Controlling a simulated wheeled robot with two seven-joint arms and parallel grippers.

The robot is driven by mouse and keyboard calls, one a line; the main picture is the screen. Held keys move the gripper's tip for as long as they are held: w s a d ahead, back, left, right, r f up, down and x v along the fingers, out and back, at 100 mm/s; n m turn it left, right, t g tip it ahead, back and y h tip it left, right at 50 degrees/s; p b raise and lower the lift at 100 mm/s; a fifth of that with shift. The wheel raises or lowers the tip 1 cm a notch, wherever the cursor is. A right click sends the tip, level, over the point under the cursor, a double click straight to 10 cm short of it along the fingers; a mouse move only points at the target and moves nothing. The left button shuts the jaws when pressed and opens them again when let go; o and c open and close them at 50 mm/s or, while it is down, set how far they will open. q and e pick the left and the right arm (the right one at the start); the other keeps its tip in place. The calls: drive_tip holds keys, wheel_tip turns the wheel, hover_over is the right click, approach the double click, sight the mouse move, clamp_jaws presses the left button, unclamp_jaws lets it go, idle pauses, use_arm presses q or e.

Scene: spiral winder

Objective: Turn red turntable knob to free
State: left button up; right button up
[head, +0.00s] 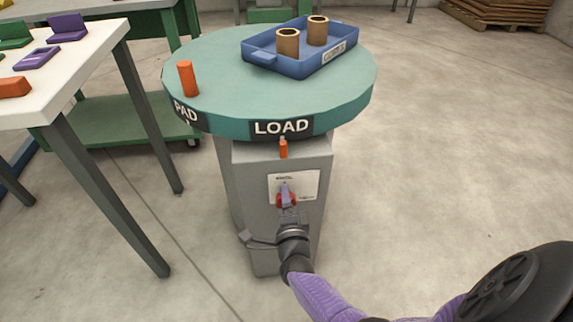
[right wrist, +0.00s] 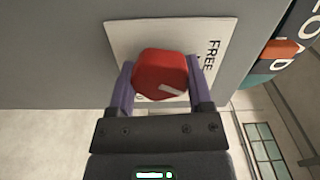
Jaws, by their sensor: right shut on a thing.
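The red knob (head: 286,200) sits on a white label plate (head: 307,183) on the front of the grey pedestal, below the green turntable top. It also shows in the right wrist view (right wrist: 160,72), with a white pointer mark toward the lower right of that picture. The word FREE is printed on the plate (right wrist: 190,42), to the right of the knob there; other lettering is partly hidden. My right gripper (head: 285,192) is shut on the knob, one purple finger on each side of it. My left gripper is not in view.
The turntable (head: 220,60) has LOAD and PAD signs on its rim and carries an orange peg (head: 188,79) and a blue tray (head: 300,68) with two brown tubes. An orange pointer (head: 283,149) is under LOAD.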

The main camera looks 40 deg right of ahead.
drive_tip(key=n, duration=0.4)
drive_tip(key=shift+n, duration=0.7)
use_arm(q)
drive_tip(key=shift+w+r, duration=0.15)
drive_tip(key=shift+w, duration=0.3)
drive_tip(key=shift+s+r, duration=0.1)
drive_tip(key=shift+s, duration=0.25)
use_arm(e)
drive_tip(key=shift+n, duration=0.5)
